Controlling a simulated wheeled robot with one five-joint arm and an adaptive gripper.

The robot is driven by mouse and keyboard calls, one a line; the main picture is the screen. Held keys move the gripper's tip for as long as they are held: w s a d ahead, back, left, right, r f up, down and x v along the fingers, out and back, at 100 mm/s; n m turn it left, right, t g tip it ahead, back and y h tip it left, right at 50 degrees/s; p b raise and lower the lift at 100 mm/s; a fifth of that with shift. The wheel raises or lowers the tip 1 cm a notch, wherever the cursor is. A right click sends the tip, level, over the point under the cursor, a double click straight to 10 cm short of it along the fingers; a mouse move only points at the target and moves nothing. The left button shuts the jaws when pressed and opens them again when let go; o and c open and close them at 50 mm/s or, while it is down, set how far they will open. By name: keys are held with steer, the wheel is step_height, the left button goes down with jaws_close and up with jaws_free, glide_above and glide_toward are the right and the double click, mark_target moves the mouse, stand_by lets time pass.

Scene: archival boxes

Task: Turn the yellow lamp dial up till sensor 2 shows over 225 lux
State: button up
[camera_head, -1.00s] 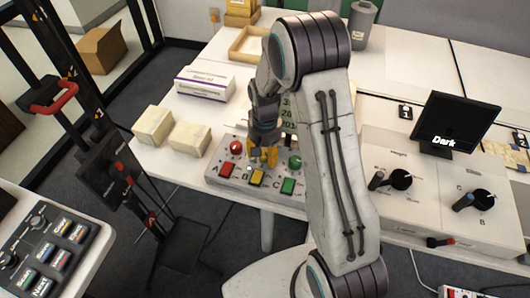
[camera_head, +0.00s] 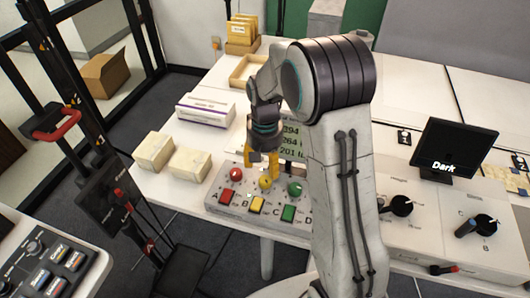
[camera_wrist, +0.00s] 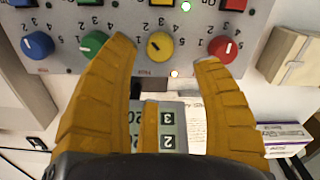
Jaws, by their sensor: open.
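The yellow dial (camera_head: 265,182) sits on the grey control box between a red and a green dial. In the wrist view the yellow dial (camera_wrist: 160,46) shows whole, with its dark pointer mark. My gripper (camera_head: 262,168) is open and empty just above and behind it. In the wrist view its yellow fingers (camera_wrist: 164,58) lie either side of the dial, apart from it. The lux readout (camera_head: 291,142) stands behind the box, partly hidden by my arm; its rows seem to read 394, 264 and 201. The wrist view shows rows labelled 2 and 3, digits partly cut off.
Red (camera_head: 227,197), yellow (camera_head: 257,205) and green (camera_head: 288,213) buttons line the box front. Cream blocks (camera_head: 190,163) and a white box (camera_head: 205,109) lie to the left. A black monitor (camera_head: 456,147) reading "Dark" stands right, behind black knobs (camera_head: 401,206).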

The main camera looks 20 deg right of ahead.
mark_target(265, 179)
steer(key=shift+r, duration=2.1)
